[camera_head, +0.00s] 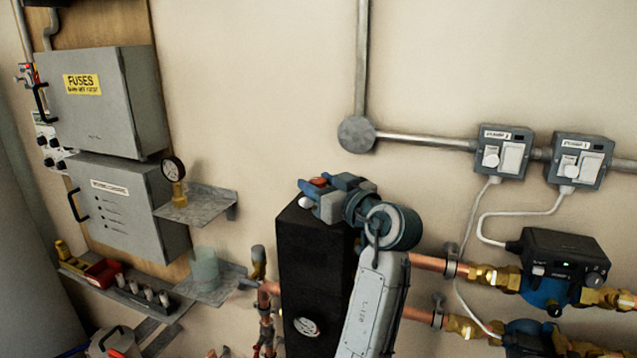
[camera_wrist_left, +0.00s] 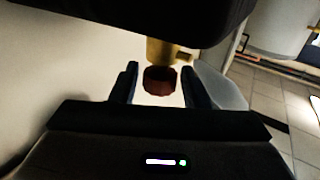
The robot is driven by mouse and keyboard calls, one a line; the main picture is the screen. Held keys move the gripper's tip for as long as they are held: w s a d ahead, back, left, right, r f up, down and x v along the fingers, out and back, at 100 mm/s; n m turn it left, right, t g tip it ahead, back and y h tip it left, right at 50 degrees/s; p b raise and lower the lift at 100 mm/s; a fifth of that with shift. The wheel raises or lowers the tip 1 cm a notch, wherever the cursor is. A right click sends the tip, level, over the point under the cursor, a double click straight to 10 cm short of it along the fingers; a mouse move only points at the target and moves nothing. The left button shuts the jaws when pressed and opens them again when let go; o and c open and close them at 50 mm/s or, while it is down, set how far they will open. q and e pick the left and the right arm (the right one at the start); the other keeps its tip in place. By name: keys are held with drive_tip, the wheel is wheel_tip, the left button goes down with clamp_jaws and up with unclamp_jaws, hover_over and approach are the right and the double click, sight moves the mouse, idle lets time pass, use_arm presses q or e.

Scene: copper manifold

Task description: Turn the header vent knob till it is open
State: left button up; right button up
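The vent knob (camera_head: 318,182) is small and red, at the top of the tall black header (camera_head: 308,262) in the head view. In the left wrist view the red knob (camera_wrist_left: 160,80) sits on the end of a brass fitting (camera_wrist_left: 162,50). My left gripper (camera_head: 312,190) is at the header's top, beside the knob. In the wrist view its two dark fingers (camera_wrist_left: 160,88) stand on either side of the knob, with a narrow gap showing at each side. It is open. The knob's markings are not visible. My right gripper is not in view.
Copper pipes (camera_head: 425,262) with brass fittings and a black-and-blue pump (camera_head: 560,268) lie right of the header. At left are two small shelves, one with a pressure gauge (camera_head: 174,180), and a grey fuse box (camera_head: 105,105). The wall above the header is clear.

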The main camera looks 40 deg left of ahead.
use_arm(q)
drive_tip(key=c, duration=0.6)
drive_tip(key=shift+w+f+n+g+y+b, duration=0.1)
drive_tip(key=shift+f+n+g+y+b, duration=0.15)
drive_tip(key=shift+n+g+b, duration=0.6)
drive_tip(key=shift+c, duration=0.3)
drive_tip(key=shift+r+b, duration=0.2)
drive_tip(key=shift+b, duration=0.15)
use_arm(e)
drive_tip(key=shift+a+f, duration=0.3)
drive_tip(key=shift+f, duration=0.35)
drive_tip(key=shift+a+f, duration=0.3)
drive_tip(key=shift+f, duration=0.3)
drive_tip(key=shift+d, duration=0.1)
